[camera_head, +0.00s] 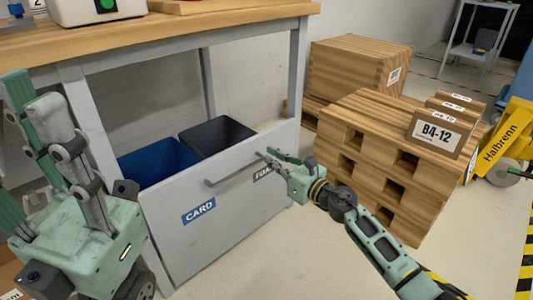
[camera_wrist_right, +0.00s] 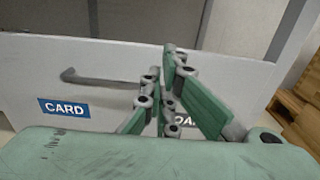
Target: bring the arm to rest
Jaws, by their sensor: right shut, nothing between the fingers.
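My right arm reaches in from the lower right in the head view. Its green right gripper (camera_head: 272,157) is shut and empty, in front of the grey drawer front (camera_head: 232,205) near the right end of the bar handle (camera_head: 235,170). In the right wrist view the shut fingers (camera_wrist_right: 168,62) point at the drawer front, right of the handle (camera_wrist_right: 100,78). I cannot tell whether they touch it. The fingers partly cover the second label. My left gripper (camera_head: 40,118) points up at the left edge; its opening is unclear.
The drawer stands pulled out under the wooden-topped bench (camera_head: 160,30), with a blue bin (camera_head: 155,165) and a dark bin (camera_head: 215,135) inside. Stacked wooden crates (camera_head: 375,165) stand close right of the right gripper. A yellow truck (camera_head: 505,140) is farther right. Floor is clear between drawer and crates.

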